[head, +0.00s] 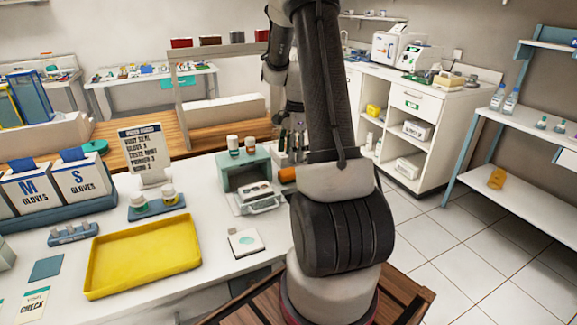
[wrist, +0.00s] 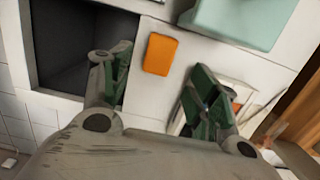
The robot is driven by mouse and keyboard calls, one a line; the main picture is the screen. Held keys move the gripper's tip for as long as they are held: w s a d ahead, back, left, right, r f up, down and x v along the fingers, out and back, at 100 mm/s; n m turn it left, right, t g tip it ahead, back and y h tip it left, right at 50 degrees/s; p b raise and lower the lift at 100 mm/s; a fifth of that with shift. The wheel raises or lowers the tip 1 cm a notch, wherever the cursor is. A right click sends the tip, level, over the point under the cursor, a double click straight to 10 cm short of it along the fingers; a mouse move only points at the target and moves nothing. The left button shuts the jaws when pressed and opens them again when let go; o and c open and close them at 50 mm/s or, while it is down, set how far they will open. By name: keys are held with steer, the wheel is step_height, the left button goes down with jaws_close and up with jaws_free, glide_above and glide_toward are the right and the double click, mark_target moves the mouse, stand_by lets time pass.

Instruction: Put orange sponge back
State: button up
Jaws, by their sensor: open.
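An orange sponge (wrist: 160,54), a small rounded block, lies on a white surface in the wrist view. My gripper (wrist: 155,78) is open and empty, with green-padded fingers spread to either side of the sponge's near end. The sponge shows between the fingers and a little beyond them; I cannot tell the height gap. A second small orange patch (wrist: 236,107) shows beside the right finger. In the head view my arm hides much of the centre, and an orange piece (head: 288,174) shows at its left edge; I cannot tell whether it is the sponge.
A dark recess (wrist: 75,50) lies left of the sponge, and a pale teal object (wrist: 245,18) is at upper right. In the head view a yellow tray (head: 145,255), glove boxes (head: 82,183) and a teal box (head: 243,168) stand on the white table. Tiled floor is free at right.

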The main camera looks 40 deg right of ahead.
mark_target(291, 170)
steer(key=s+a+r+n+t, duration=0.1)
steer(key=s+a+r+n, duration=0.25)
steer(key=r, duration=0.25)
steer(key=s+a+r+n+h, duration=0.1)
steer(key=s+a+r+n, duration=0.15)
steer(key=a+r, duration=0.2)
steer(key=s+a+r+n+t, duration=0.1)
steer(key=s+a+r+n, duration=0.1)
steer(key=a+r+n, duration=0.35)
steer(key=s+a+r+n+t, duration=0.1)
steer(key=s+a+r+n, duration=0.1)
steer(key=s+n, duration=0.2)
steer(key=s+a+r+n, duration=0.2)
steer(key=s+n, duration=0.3)
steer(key=s, duration=0.4)
steer(key=shift+s+a+t, duration=0.15)
steer(key=shift+a+t, duration=0.25)
steer(key=shift+a, duration=0.2)
